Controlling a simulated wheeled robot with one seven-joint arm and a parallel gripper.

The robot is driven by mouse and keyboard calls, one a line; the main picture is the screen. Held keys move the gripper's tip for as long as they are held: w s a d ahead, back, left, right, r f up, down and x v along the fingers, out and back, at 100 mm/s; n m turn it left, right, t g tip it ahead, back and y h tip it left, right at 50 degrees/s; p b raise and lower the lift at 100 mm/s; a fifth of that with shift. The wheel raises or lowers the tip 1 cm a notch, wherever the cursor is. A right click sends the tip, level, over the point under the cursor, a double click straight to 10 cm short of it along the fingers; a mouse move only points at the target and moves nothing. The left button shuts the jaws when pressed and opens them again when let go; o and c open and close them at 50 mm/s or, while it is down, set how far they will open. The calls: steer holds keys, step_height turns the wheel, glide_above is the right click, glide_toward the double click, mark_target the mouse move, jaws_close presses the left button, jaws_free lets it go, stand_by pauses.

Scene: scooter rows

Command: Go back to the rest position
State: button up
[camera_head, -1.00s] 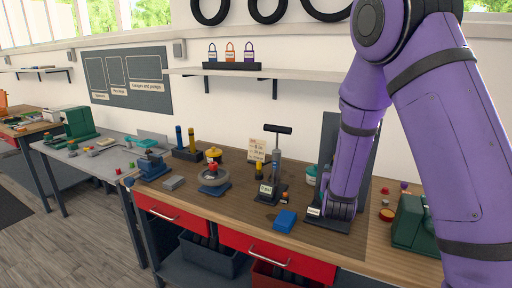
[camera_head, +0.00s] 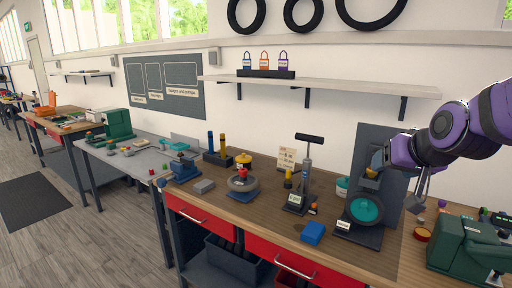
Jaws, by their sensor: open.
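My gripper (camera_head: 420,188) is at the right of the head view, at the end of my purple arm, raised above the wooden workbench (camera_head: 262,226). Its thin fingers point down and are apart, with nothing seen between them. It is beside the upper right of a dark upright stand (camera_head: 394,188) with a teal round disc (camera_head: 365,209) low on its front. From this angle I cannot tell whether the gripper touches the stand.
A hand pump (camera_head: 305,170), a blue block (camera_head: 313,232) and a wheel on a blue base (camera_head: 243,184) stand on the bench. A green machine (camera_head: 465,246) is at the right. A wall shelf (camera_head: 330,87) holds padlocks. Floor at left is open.

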steer(key=s+r+n+g, duration=0.1)
steer(key=s+g, duration=0.1)
steer(key=s, duration=0.8)
steer(key=s+d+r+n+g, duration=0.1)
steer(key=s+r+g, duration=0.1)
steer(key=s, duration=0.7)
steer(key=shift+s+g+h, duration=0.3)
steer(key=shift+s, duration=0.1)
steer(key=w+d+f+m+t+h, duration=0.1)
steer(key=w+d+f+t, duration=0.2)
steer(key=w, duration=1)
steer(key=w+d+f+t, duration=0.2)
steer(key=w+f+t, duration=0.1)
steer(key=w, duration=1)
steer(key=w+d+f+t, duration=0.4)
steer(key=w+f+t, duration=0.4)
steer(key=f, duration=0.4)
steer(key=shift+g, duration=0.6)
steer(key=w, duration=1.2)
steer(key=shift+d+r, duration=0.15)
steer(key=shift+d, duration=0.1)
steer(key=shift+c, duration=0.2)
